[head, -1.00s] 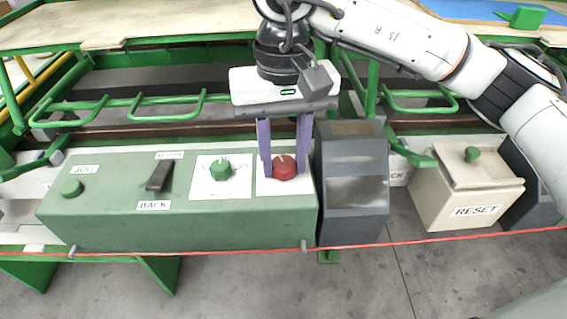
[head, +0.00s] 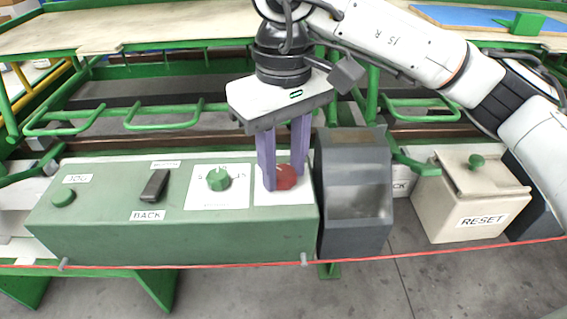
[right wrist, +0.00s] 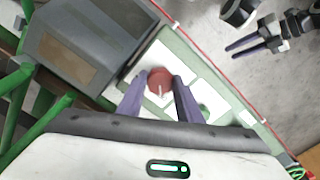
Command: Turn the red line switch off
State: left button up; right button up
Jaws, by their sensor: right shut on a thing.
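The red line switch (head: 286,177) is a round red knob on a white plate at the right end of the green control box (head: 170,231). It also shows in the right wrist view (right wrist: 159,80), with a light pointer mark. My right gripper (head: 284,184) points down with its two purple fingers on either side of the knob, shut on it. The fingers hide part of the knob in the head view. In the right wrist view the fingers (right wrist: 160,92) reach the knob from both sides. My left gripper is not in the head view.
A green knob (head: 218,179), a black lever switch (head: 155,185) and a green JOG button (head: 63,197) sit left on the same box. A dark grey box (head: 355,200) stands close on the right, then a beige RESET box (head: 470,205). A red cord (head: 430,250) runs along the front.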

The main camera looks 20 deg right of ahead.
aim_at(284, 172)
jog(key=o, duration=1)
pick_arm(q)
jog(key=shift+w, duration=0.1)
pick_arm(e)
jog(key=shift+o, duration=0.2)
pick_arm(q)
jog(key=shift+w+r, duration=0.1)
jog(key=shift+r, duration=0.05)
pick_arm(e)
jog(key=shift+r, duration=0.1)
jog(key=shift+r, duration=0.4)
pick_arm(q)
jog(key=p, duration=0.2)
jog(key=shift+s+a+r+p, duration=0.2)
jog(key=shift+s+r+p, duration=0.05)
jog(key=shift+p, duration=0.15)
pick_arm(e)
notch_tip(284, 172, up, 9)
jog(key=shift+r, duration=0.2)
